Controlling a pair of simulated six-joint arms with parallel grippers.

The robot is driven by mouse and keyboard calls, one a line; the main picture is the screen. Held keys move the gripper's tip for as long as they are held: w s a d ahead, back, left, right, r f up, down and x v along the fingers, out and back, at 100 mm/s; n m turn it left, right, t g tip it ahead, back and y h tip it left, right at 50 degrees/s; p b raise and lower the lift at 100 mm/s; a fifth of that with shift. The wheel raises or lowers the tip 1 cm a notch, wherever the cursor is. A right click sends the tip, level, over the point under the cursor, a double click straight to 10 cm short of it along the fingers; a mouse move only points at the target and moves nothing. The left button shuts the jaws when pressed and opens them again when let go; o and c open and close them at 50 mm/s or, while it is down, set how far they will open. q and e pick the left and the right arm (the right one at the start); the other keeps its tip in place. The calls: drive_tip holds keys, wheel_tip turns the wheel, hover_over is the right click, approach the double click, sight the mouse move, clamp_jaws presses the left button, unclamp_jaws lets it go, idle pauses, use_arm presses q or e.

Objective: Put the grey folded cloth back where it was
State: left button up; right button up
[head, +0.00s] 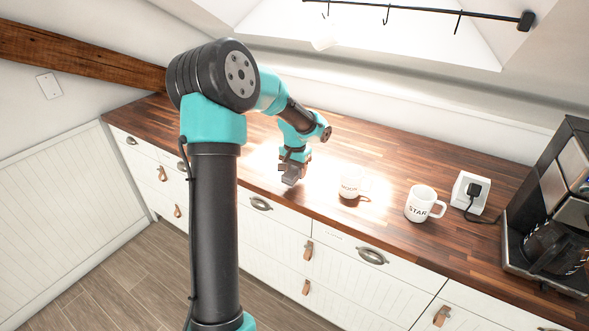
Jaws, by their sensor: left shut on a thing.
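My left gripper (293,163) reaches down over the wooden counter, near its front edge and left of the mugs. It is shut on a small grey thing (292,177), which looks like the grey folded cloth. The gripper hides part of it, and I cannot tell whether it touches the counter. My right gripper is not in view.
On the counter (375,155), a white mug (350,186) stands in bright glare, right of the gripper. A mug marked STAR (418,204) stands farther right, near a socket (470,192) and coffee machine (555,220). A hook rail (420,12) hangs above.

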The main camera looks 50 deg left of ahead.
sight(295, 168)
use_arm(q)
drive_tip(key=w+a, duration=0.2)
drive_tip(key=a, duration=0.1)
drive_tip(key=w+a, duration=0.1)
drive_tip(key=shift+w+a+f, duration=0.15)
drive_tip(key=shift+w+f, duration=0.1)
drive_tip(key=shift+w, duration=0.1)
drive_tip(key=shift+w, duration=0.1)
drive_tip(key=shift+w+a+f, duration=0.15)
drive_tip(key=shift+a, duration=0.1)
drive_tip(key=shift+f, duration=1.65)
drive_tip(key=shift+f, duration=0.15)
drive_tip(key=o, duration=0.9)
drive_tip(key=shift+c, duration=0.2)
wheel_tip(295, 168, up, 12)
